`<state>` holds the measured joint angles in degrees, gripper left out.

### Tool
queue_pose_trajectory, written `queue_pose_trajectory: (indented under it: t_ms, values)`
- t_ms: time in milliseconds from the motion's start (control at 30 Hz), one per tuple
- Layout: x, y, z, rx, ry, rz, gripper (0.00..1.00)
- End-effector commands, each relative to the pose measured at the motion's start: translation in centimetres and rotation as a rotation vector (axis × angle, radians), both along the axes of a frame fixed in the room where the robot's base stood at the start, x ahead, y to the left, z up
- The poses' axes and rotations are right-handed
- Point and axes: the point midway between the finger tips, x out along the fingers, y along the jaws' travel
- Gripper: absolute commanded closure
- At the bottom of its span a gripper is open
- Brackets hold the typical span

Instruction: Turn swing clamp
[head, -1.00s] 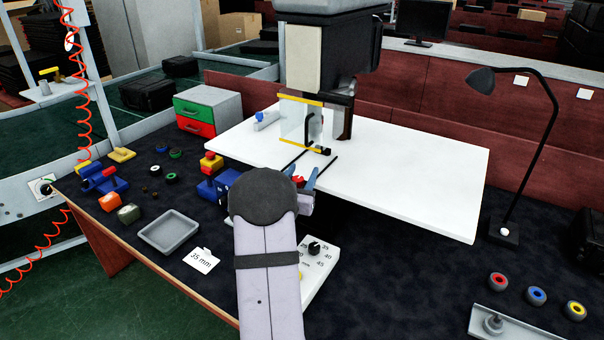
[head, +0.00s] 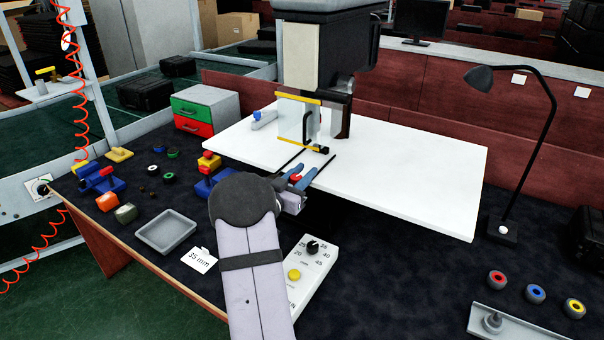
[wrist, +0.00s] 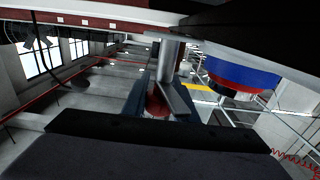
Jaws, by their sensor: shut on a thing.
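My gripper (head: 295,176) is at the front edge of the white table, left of centre. Its blue fingers are closed around a small red part, which looks like part of the swing clamp (head: 296,179). In the wrist view the red part (wrist: 157,103) sits between the blue fingers, beside a grey metal post and a flat grey bar (wrist: 174,94). The clamp's base and the exact contact with the fingers are hidden by my wrist and arm.
The white table (head: 420,190) carries a press-like machine (head: 318,60) with a yellow-edged clear guard just behind my gripper. A dial box (head: 305,275) lies below, right of my arm. A grey tray (head: 167,231) lies left.

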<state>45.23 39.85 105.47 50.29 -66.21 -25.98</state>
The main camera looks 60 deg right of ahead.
Motion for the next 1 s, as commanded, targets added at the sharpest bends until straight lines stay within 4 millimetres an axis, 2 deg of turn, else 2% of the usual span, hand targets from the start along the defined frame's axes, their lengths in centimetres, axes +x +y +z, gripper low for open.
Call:
queue_pose_trajectory:
  t_ms: [267, 300, 367, 400, 767, 1000]
  values:
    - [0.0, 0.0, 0.1, 0.0, -0.001, -0.004, 0.97]
    - [0.0, 0.0, 0.1, 0.0, -0.001, -0.004, 0.72]
    - [0.0, 0.0, 0.1, 0.0, -0.001, -0.003, 0.58]
    - [0.0, 0.0, 0.1, 0.0, -0.001, -0.003, 0.56]
    - [0.1, 0.4, 0.0, 0.001, 0.0, -0.002, 0.56]
    - [0.2, 3.0, -0.1, 0.0, -0.001, 0.001, 0.56]
